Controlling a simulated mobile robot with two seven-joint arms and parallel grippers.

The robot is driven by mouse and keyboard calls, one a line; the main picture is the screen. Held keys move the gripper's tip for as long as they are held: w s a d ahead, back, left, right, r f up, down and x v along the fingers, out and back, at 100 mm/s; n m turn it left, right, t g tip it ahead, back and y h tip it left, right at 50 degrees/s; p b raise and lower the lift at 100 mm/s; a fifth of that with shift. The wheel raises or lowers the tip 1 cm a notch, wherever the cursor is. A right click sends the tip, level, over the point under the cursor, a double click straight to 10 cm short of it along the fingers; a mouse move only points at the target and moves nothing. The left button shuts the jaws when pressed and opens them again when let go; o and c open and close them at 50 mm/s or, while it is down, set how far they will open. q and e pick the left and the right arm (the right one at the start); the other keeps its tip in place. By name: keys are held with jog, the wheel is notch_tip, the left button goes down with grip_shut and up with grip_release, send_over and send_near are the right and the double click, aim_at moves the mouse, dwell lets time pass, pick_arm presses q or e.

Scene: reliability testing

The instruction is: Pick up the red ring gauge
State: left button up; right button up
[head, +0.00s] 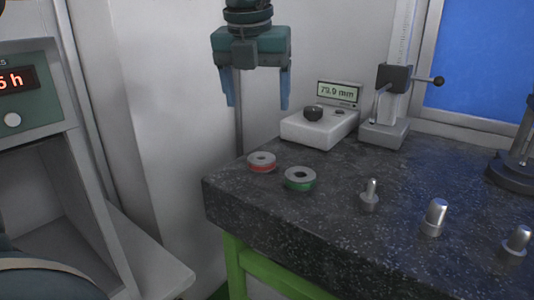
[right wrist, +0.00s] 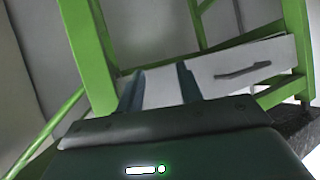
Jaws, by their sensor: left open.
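The red ring gauge (head: 262,168) lies flat near the left corner of the dark speckled stone table (head: 330,215). It has a grey top face, a red rim and a hole in the middle. A similar green ring gauge (head: 300,186) lies just to its right and nearer to me. My left gripper (head: 256,104) points down, open and empty, above and beyond the red ring, clear of it. My right gripper (right wrist: 158,82) shows in the right wrist view, its fingers apart with nothing between them, facing a green frame and a drawer low down.
A digital readout unit (head: 318,125) and a height stand (head: 385,135) stand at the back of the table. Several metal plugs, including one (head: 369,198), stand at the front right. The white drawer (right wrist: 240,70) is shut. A cabinet with a red display (head: 20,80) is at left.

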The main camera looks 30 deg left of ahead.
pick_arm(q)
send_over(259, 162)
notch_tip(259, 162, down, 6)
jog(key=shift+f, duration=0.25)
jog(key=shift+p+x, duration=0.65)
jog(key=shift+x, duration=2.35)
jog(key=shift+c, duration=0.3)
jog(key=shift+r, duration=0.1)
jog(key=c, duration=1.2)
